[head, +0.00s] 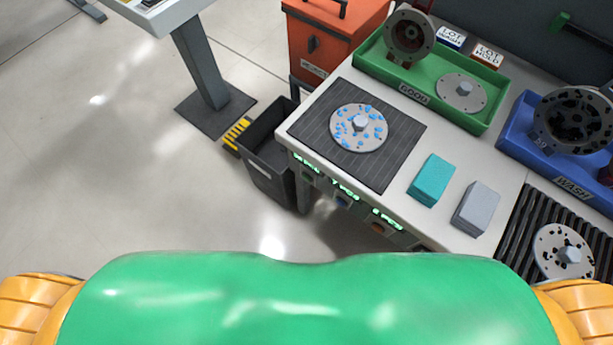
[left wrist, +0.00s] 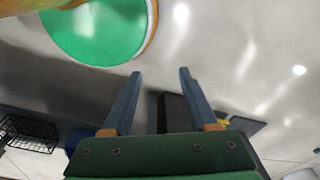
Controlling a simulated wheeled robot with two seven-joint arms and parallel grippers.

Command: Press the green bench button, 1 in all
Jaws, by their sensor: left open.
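The bench front edge carries a row of small buttons under lit green displays in the head view. The leftmost button (head: 308,177) looks dark greenish, but it is small and its colour is hard to tell. A bluish button (head: 343,202) and an orange button (head: 378,229) sit further right along the edge. My left gripper (left wrist: 160,72) shows only in the left wrist view, with its two fingers apart and nothing between them. It is over the floor, and no button shows in that view. My right gripper is in neither view.
On the bench (head: 440,235) are a dark mat (head: 305,125) with a blue-spotted disc (head: 358,128), a green tray (head: 405,90), a blue tray (head: 517,140), and teal (head: 431,180) and grey (head: 476,208) blocks. A dark bin (head: 268,150) stands left of the bench. Open floor lies in front.

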